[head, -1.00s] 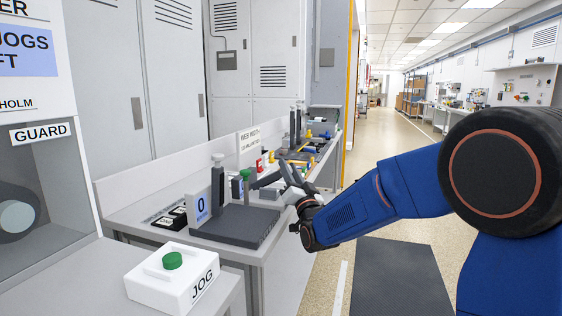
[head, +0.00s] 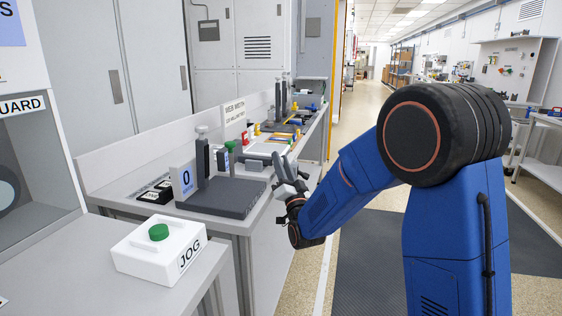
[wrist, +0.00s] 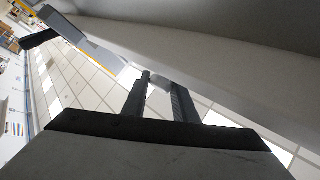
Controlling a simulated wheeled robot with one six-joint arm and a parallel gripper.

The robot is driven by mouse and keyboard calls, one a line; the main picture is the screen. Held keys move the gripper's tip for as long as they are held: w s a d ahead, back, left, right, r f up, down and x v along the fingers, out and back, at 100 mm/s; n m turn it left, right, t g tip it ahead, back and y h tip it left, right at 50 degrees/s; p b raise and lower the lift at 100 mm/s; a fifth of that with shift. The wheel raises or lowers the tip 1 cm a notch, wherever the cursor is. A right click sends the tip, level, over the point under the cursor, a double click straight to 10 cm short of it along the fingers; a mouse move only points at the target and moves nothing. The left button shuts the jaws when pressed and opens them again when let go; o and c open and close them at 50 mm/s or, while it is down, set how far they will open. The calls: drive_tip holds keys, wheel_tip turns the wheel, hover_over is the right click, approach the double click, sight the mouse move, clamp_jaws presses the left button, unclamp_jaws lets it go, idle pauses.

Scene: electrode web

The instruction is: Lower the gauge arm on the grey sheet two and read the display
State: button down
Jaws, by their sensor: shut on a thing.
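The gauge stands on the bench left of centre in the head view. It has a dark grey base slab (head: 235,196), a dark upright post (head: 202,160) with a pale knob on top, and a white display (head: 187,180) that reads 0. A green grip (head: 231,150) rises beside the post. My gripper (head: 284,162) is over the bench's right edge, right of the slab and apart from the green grip. The wrist view shows its two dark fingers (wrist: 160,92) close together on something small that I cannot make out. I cannot pick out a separate grey sheet.
A white JOG box (head: 160,250) with a green button stands in front. Small black blocks (head: 157,190) lie left of the gauge. Further gauges and coloured parts (head: 290,125) line the bench behind. Grey cabinets (head: 120,75) back it. The aisle on the right is open floor.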

drive_tip(key=shift+f, duration=0.35)
drive_tip(key=c, duration=1.5)
unclamp_jaws()
drive_tip(key=shift+d, duration=0.1)
drive_tip(key=shift+o, duration=0.2)
